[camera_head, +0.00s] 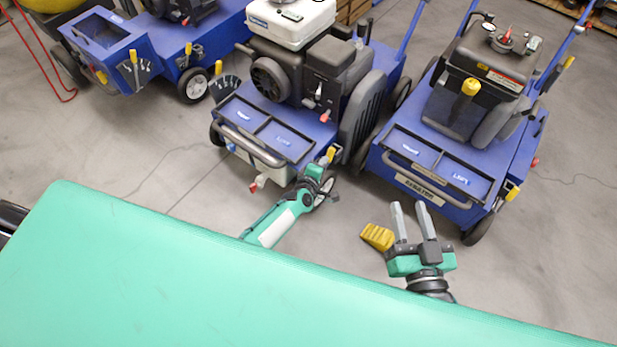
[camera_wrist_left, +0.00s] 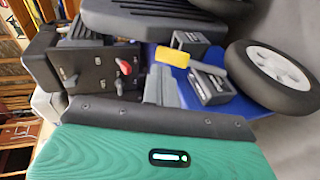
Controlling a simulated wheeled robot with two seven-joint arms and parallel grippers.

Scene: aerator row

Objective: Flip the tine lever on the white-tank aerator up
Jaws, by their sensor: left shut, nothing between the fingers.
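The white-tank aerator (camera_head: 290,125) stands in the middle, blue-decked with a white tank (camera_head: 290,22) on top. Its yellow-gripped tine lever (camera_head: 331,154) is at the front right corner. In the left wrist view the yellow grip (camera_wrist_left: 172,58) points toward the engine side, away from the wheel, beside a dark slotted box (camera_wrist_left: 208,86). My left gripper (camera_head: 325,172) is at that corner, shut and empty. Its grey fingers (camera_wrist_left: 160,86) end close beside the yellow grip; I cannot tell whether they touch. My right gripper (camera_head: 412,218) is open and empty, right of the left one.
Another blue aerator with a dark tank (camera_head: 482,75) stands close on the right, and one (camera_head: 130,50) at the upper left. A yellow wedge (camera_head: 378,237) lies beside my right gripper. A green surface (camera_head: 200,290) fills the foreground. Grey floor (camera_head: 130,150) is open at left.

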